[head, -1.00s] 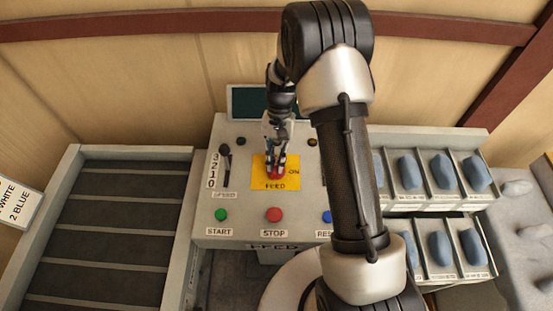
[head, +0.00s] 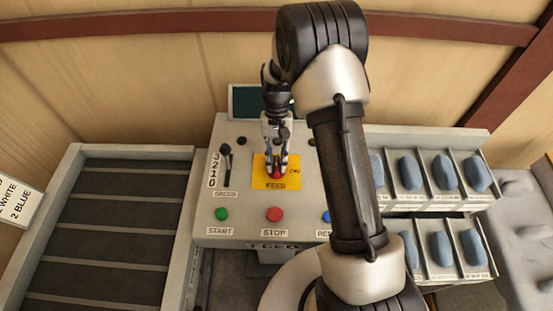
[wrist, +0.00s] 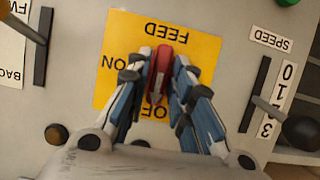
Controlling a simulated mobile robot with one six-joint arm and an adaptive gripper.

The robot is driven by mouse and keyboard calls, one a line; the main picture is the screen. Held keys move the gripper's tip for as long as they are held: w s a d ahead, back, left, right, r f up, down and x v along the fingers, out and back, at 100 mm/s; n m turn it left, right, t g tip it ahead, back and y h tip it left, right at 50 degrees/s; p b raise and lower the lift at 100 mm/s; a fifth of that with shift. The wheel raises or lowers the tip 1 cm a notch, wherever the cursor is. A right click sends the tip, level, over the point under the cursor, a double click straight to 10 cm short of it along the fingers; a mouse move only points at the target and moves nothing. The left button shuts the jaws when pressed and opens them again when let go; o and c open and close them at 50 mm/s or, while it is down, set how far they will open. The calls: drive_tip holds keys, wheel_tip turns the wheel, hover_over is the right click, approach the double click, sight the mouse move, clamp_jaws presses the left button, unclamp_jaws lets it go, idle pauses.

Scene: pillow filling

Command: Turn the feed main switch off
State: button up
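The feed main switch is a red knob (wrist: 160,75) on a yellow plate (wrist: 200,45) marked FEED, ON and a partly covered OFF. In the wrist view, the knob's pale pointer faces the OFF lettering, away from FEED, with ON off to the left. My gripper (wrist: 162,65) has one finger on each side of the knob, close against it with hardly any gap; it looks shut on it. In the head view my gripper (head: 277,167) is over the yellow plate (head: 264,183), and the red knob (head: 277,171) shows between the fingertips.
The panel (head: 205,228) carries a speed lever (head: 226,155) left of the plate, and green START (head: 222,214) and red STOP (head: 274,214) buttons in front. A slatted conveyor (head: 110,215) lies left. Racks of blue pillows (head: 440,172) stand right.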

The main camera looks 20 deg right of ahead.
drive_tip(key=shift+o, duration=1.2)
drive_tip(key=shift+w+r, duration=0.1)
drive_tip(key=v, duration=1.1)
drive_tip(key=shift+r, duration=0.35)
drive_tip(key=shift+w+d, duration=0.15)
